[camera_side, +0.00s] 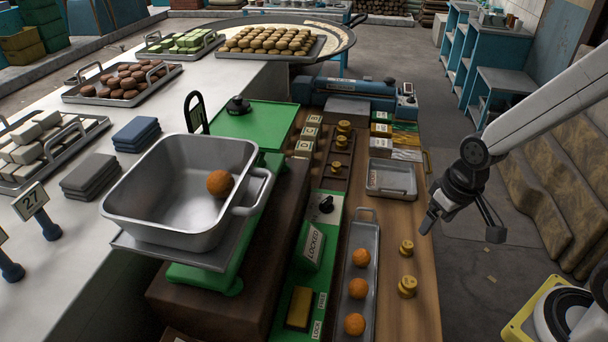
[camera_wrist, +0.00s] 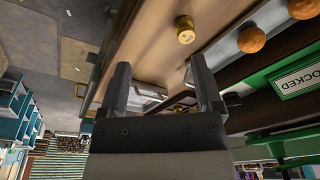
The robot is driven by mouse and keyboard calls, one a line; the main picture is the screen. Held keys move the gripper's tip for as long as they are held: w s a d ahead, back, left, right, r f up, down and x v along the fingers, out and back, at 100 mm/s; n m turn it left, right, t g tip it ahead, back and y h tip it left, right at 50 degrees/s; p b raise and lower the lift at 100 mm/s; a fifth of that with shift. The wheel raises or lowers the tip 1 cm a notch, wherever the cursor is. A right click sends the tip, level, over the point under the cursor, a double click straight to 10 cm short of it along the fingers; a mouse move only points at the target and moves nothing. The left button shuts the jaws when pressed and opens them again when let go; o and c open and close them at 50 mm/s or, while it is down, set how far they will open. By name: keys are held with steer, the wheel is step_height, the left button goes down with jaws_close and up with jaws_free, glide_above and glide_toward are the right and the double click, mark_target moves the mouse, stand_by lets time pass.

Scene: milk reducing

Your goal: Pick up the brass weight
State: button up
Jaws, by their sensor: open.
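Two brass weights stand on the wooden bench right of the tray of orange balls: a smaller brass weight (camera_side: 406,248) and a larger brass weight (camera_side: 407,287). Several more brass weights (camera_side: 339,144) stand on a dark rack farther back. My gripper (camera_side: 461,230) is open and empty, off the bench's right edge and apart from the weights. In the wrist view my gripper (camera_wrist: 160,62) has its fingers spread, with one brass weight (camera_wrist: 185,30) beyond the tips. I cannot tell which of the two it is.
A long tray (camera_side: 374,240) with orange balls lies left of the weights. A small metal tray (camera_side: 392,194) sits behind them. A green scale (camera_side: 190,280) carries a grey pan (camera_side: 165,205) holding one orange ball (camera_side: 220,183). A green "LOCKED" box (camera_side: 313,247) stands beside it.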

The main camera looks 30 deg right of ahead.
mark_target(407, 286)
steer(key=s+a+f+m+g+y, duration=0.1)
steer(key=s+m+y, duration=0.1)
steer(key=m, duration=0.1)
steer(key=s+a+f+m+g+y, duration=0.1)
steer(key=f+m+g+y, duration=0.1)
steer(key=m+y, duration=0.1)
steer(key=s+a+f+m+g+y, duration=0.1)
steer(key=s+f+m+g+y, duration=0.1)
steer(key=m, duration=0.3)
steer(key=shift+s+f+y, duration=0.25)
steer(key=shift+s+y, duration=0.05)
steer(key=shift+y, duration=0.4)
steer(key=shift+w+a+m+y, duration=0.3)
steer(key=shift+m+y, duration=0.5)
steer(key=shift+y, duration=0.1)
steer(key=shift+w+a+m+t+y, duration=0.2)
steer(key=shift+w+m+t+y, duration=0.1)
steer(key=shift+m+y, duration=0.3)
steer(key=shift+w+a+r+m+t+y, duration=0.1)
steer(key=shift+w+m+t+y, duration=0.6)
steer(key=shift+m+y, duration=0.4)
steer(key=shift+a, duration=0.1)
steer(key=shift+x, duration=1.2)
